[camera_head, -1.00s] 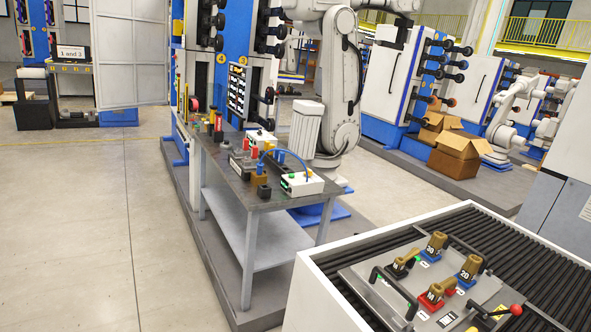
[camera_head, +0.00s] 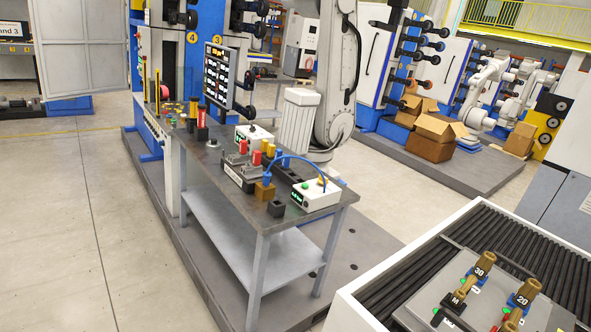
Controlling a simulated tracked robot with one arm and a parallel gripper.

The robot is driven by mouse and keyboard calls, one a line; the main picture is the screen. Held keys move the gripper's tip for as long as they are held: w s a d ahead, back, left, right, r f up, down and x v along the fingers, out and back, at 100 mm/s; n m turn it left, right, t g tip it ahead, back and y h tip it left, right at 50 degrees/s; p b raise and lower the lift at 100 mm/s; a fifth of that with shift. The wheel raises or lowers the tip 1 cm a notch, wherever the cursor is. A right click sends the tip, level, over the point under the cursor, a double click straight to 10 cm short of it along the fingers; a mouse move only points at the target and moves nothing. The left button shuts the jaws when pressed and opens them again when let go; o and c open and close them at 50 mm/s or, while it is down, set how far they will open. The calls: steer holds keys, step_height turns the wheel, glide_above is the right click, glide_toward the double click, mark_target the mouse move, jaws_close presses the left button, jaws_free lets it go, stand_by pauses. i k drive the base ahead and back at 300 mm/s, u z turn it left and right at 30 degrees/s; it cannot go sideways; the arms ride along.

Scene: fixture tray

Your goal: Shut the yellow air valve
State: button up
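A grey workbench (camera_head: 219,158) stands mid-picture with small devices on it. A brass-yellow block (camera_head: 265,189) sits near its front edge, with a blue hose (camera_head: 290,157) arching from it toward a white box (camera_head: 316,194) with green marks. Behind it are red and yellow upright parts (camera_head: 268,149) on a dark fixture. I cannot tell which of these, if any, is the yellow air valve, or whether it is open or shut. My gripper is not in view.
At the lower right, a white-framed roller conveyor (camera_head: 362,312) carries a grey fixture tray (camera_head: 446,283) with brass-topped parts, cut off by the picture edge. A raised grey platform (camera_head: 360,262) lies under the bench. Cardboard boxes (camera_head: 432,148) stand behind. Open floor (camera_head: 70,230) lies at the left.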

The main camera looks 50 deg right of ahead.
mark_target(320, 180)
steer(key=z, duration=0.05)
steer(key=i, duration=2.55)
steer(key=z, duration=2.55)
steer(key=i, duration=1)
steer(key=u, duration=0.1)
